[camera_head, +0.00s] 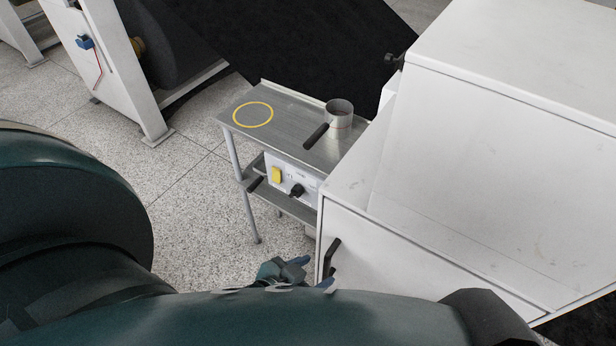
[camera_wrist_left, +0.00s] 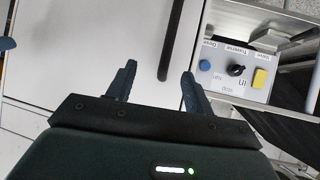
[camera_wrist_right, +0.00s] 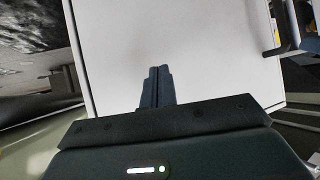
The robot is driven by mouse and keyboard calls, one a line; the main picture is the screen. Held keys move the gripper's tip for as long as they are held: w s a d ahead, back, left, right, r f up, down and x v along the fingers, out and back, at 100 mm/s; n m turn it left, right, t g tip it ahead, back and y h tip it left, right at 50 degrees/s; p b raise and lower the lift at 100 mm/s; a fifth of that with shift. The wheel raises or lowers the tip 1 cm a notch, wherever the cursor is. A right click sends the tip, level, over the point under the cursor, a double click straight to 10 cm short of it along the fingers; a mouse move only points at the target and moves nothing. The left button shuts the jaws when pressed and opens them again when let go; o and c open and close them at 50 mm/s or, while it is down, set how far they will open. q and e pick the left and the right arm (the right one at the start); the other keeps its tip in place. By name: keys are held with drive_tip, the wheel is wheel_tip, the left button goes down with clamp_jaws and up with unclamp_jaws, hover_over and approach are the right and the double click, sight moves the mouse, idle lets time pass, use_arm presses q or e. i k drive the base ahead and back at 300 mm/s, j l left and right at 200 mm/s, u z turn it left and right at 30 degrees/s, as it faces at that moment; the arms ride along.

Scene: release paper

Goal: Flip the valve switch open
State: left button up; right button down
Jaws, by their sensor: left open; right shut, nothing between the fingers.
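The control box (camera_head: 285,182) hangs under the top of a small metal table. My right gripper (camera_wrist_right: 160,70) is shut and empty, facing a white panel.
A white cabinet (camera_head: 480,170) with a black door handle (camera_head: 330,258) stands on the right, close to my left gripper. Speckled floor (camera_head: 190,215) is free left of the table.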

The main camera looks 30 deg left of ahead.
sight(276, 173)
drive_tip(key=u, duration=1.2)
drive_tip(key=i+j+z, duration=0.1)
drive_tip(key=j, duration=0.45)
drive_tip(key=i+j, duration=0.2)
drive_tip(key=i+j+z, duration=0.1)
drive_tip(key=j, duration=0.3)
drive_tip(key=i, duration=0.1)
